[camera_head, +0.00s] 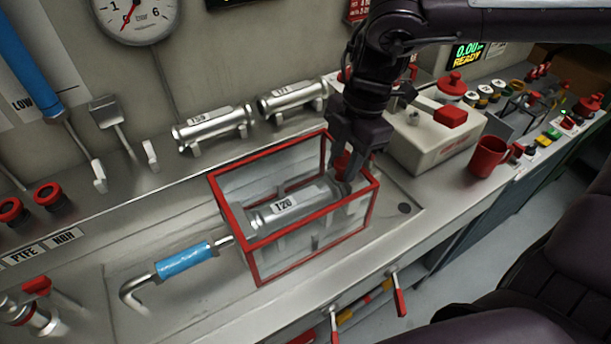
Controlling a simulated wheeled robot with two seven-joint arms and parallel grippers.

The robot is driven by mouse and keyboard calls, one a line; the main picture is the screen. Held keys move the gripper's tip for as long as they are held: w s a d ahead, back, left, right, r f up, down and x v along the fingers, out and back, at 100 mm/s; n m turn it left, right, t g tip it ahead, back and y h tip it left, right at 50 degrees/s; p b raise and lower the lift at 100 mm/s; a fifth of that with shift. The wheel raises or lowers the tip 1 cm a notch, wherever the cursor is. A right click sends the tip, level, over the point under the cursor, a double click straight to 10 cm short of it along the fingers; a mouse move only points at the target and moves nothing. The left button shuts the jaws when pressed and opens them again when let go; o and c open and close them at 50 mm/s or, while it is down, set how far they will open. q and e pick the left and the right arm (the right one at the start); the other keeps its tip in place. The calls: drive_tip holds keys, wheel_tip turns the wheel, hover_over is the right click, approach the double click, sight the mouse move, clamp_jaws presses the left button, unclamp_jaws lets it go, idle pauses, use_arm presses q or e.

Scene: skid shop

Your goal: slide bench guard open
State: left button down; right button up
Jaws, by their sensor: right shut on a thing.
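The bench guard (213,186) is a clear box with red edges on the steel bench, in the middle of the view. It stands around a metal cylinder labelled T20 (288,205). A rod with a blue sleeve (184,259) runs out of the guard's left end. My right gripper (345,176) comes down from above at the guard's back right. It is shut on a red part of the guard there, probably its handle, which is mostly hidden by the fingers. My left gripper is not in view.
Two metal cylinders (213,128) lie on holders along the back of the bench. A cream box with a red top part (432,142) and a red mug (487,157) stand to the right of the guard. Red-handled levers (398,295) stick out at the front edge.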

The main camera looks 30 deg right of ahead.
sight(305, 194)
drive_tip(key=shift+s+a+f+b, duration=0.15)
drive_tip(key=shift+a+b, duration=0.25)
drive_tip(key=shift+a, duration=0.4)
drive_tip(key=shift+a+b, duration=0.3)
drive_tip(key=shift+a, duration=0.65)
drive_tip(key=shift+s+a+b, duration=0.1)
drive_tip(key=shift+a+b, duration=0.55)
drive_tip(key=shift+a, duration=1.1)
